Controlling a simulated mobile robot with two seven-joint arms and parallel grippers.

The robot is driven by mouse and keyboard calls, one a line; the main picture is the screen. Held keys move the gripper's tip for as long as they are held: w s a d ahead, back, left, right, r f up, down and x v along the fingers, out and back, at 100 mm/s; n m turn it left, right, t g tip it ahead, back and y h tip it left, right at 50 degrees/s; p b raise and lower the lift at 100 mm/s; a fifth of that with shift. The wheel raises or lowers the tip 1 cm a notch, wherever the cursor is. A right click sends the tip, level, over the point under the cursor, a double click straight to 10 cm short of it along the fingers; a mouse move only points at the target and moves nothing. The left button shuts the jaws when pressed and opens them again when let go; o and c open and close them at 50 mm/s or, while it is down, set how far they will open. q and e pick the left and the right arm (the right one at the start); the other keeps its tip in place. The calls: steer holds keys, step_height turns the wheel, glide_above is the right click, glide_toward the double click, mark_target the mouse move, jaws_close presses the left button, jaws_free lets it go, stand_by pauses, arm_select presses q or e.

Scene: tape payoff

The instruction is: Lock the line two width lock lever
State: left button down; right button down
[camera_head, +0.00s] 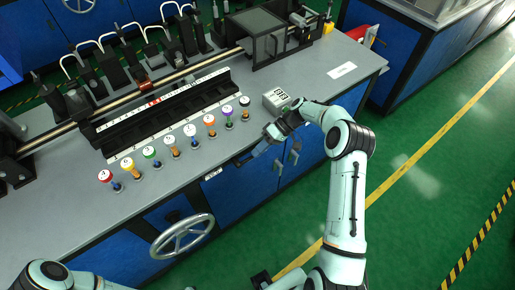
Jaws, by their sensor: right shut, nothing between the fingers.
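My right gripper (266,142) is shut and empty at the front edge of the grey bench (150,190), just below a small white counter box (275,99). A dark handle-like part (243,160) sits on the bench front just left of the gripper. I cannot tell whether it is the line two width lock lever, or whether the gripper touches it. My left arm shows only at the bottom left, and its gripper is out of view.
A row of several numbered coloured knobs (172,140) stands along the bench in front of a black rail (165,115). A silver handwheel (182,235) juts from the blue front. A white label (342,70) lies at the bench's right end. Green floor is clear at right.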

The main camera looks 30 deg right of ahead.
steer(key=shift+s+d+f, duration=0.1)
steer(key=shift+f, duration=0.35)
stand_by(0.3)
steer(key=shift+r, duration=0.1)
